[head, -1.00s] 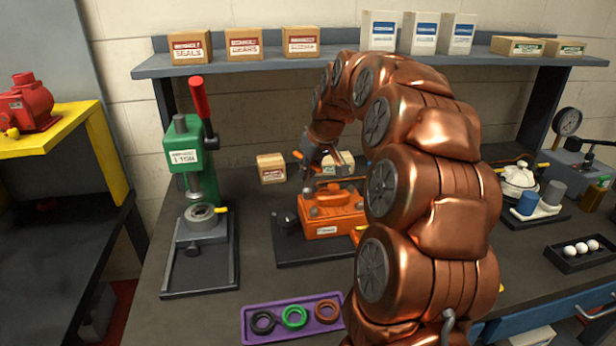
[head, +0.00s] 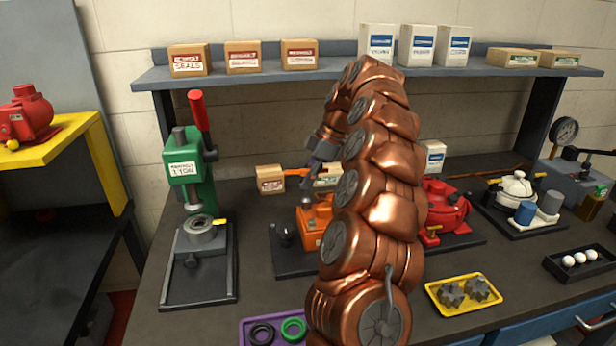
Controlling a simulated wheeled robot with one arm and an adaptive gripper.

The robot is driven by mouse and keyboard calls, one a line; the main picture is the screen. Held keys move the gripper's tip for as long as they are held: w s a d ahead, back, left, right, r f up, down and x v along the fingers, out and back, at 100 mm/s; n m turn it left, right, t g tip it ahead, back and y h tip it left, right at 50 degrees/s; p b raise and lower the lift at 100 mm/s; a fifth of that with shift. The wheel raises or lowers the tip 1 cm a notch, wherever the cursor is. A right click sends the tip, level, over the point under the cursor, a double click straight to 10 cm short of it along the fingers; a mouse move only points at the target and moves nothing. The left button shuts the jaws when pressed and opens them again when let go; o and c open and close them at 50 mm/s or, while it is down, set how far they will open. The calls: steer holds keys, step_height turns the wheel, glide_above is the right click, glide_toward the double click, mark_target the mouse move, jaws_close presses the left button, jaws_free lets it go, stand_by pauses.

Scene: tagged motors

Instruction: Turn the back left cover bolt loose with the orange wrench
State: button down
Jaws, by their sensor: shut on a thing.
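The orange motor (head: 311,238) with its cover stands on a dark base plate (head: 292,268) in the middle of the bench, partly hidden by my arm. My gripper (head: 313,171) is above the back of the motor. It is shut on the orange wrench (head: 292,173), whose one end sticks out to the left, above the motor and apart from its body. My arm and gripper cover the rest of the wrench. The cover bolts are too small and too hidden to tell apart, the back left one included.
A green press (head: 190,175) stands at the left. A red motor (head: 442,212) and a yellow tray (head: 464,294) of gears are right of my arm. A purple tray (head: 250,324) of rings lies in front. Small boxes (head: 270,178) stand behind the motor.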

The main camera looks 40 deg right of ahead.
steer(key=shift+r+n+g, duration=0.1)
steer(key=shift+n+g, duration=0.2)
steer(key=shift+n, duration=0.4)
steer(key=shift+w+r+n+p, duration=0.15)
steer(key=shift+n+p, duration=0.15)
steer(key=shift+p, duration=0.45)
steer(key=shift+r+n+g+p, duration=0.1)
steer(key=shift+n+g+p, duration=0.4)
steer(key=shift+p, duration=0.45)
steer(key=shift+n+y, duration=0.3)
steer(key=shift+n, duration=0.1)
steer(key=shift+f, duration=0.35)
steer(key=shift+m+t+b, duration=0.3)
steer(key=shift+m+b, duration=0.25)
steer(key=shift+m, duration=0.05)
steer(key=shift+r+p, duration=0.4)
steer(key=shift+r, duration=0.6)
steer(key=shift+r, duration=0.1)
